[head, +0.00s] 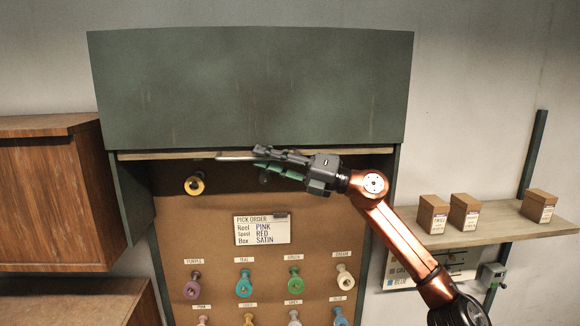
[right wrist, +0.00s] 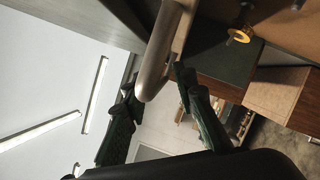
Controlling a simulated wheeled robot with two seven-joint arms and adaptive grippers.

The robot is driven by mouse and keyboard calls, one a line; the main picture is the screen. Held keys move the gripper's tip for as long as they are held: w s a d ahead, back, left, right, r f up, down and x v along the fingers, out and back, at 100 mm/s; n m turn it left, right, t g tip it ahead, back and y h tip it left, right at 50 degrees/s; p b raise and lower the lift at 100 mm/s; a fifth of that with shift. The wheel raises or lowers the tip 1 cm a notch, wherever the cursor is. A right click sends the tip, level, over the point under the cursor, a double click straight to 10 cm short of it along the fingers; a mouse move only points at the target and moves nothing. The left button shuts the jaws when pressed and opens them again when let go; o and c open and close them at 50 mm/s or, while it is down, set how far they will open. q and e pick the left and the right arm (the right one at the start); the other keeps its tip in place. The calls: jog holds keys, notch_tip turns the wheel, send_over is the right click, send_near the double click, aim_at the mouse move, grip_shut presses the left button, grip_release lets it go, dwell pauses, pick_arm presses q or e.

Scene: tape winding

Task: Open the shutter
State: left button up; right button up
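The shutter is the dark green panel (head: 250,85) at the top of the cabinet. It is raised, and the space below its wooden lower edge (head: 180,154) is uncovered. A pale metal handle (head: 232,158) runs along that edge; it also shows in the right wrist view (right wrist: 160,55). My right gripper (head: 262,158) is at the handle. In the right wrist view its two fingertips (right wrist: 155,80) lie close against both sides of the bar, near its bent end. The fingers hide part of the handle in the head view. My left gripper is out of view.
The brown back board (head: 200,225) holds several coloured spools and a pick-order card (head: 262,229). A gold spool (head: 195,184) hangs just below the shutter edge. A wooden cabinet (head: 60,190) stands left. A shelf (head: 490,226) with three small boxes is at right.

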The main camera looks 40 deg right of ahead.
jog(key=v, duration=1.1)
jog(key=shift+s+d+f, duration=0.1)
